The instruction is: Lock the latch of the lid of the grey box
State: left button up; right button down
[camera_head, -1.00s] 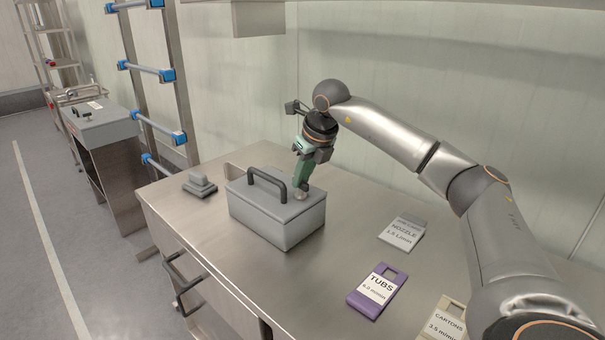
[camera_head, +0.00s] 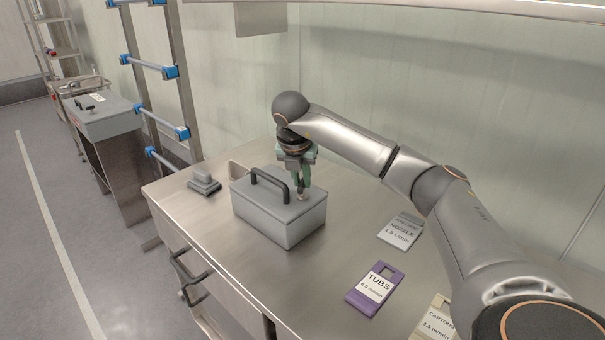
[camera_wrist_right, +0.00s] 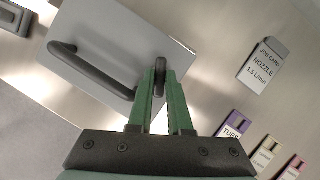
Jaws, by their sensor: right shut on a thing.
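The grey box (camera_head: 275,225) stands on the metal bench, its lid (camera_head: 258,196) down. A black arched handle (camera_head: 268,178) rises from the lid; it also shows in the wrist view (camera_wrist_right: 90,72). The latch (camera_wrist_right: 160,72), a small dark lever at the lid's edge, shows in the wrist view between the green fingertips. My right gripper (camera_head: 303,190) points down at the right end of the lid and is shut on the latch. The fingers hide part of the latch, so its exact angle is hard to tell. My left gripper is not in view.
A small grey block-like item (camera_head: 204,182) lies left of the box. A nozzle card (camera_head: 400,229), a purple tubs card (camera_head: 375,288) and a cartons card (camera_head: 434,318) lie to the right. Another grey box (camera_head: 103,117) stands on a left-hand stand. The wall is close behind.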

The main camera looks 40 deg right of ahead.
jog(key=m+g+p, duration=0.1)
jog(key=m, duration=0.2)
jog(key=m+g+p, duration=0.1)
jog(key=m, duration=0.1)
jog(key=shift+w+a+m+h, duration=0.1)
jog(key=shift+w+m+h, duration=0.05)
jog(key=shift+m+h, duration=0.25)
dwell(0.3)
jog(key=c, duration=1.1)
grip_release()
jog(key=v, duration=0.4)
jog(key=shift+w+r, duration=0.15)
jog(key=shift+r, duration=0.1)
jog(key=p, duration=0.2)
send_near(301, 181)
jog(key=shift+v, duration=2)
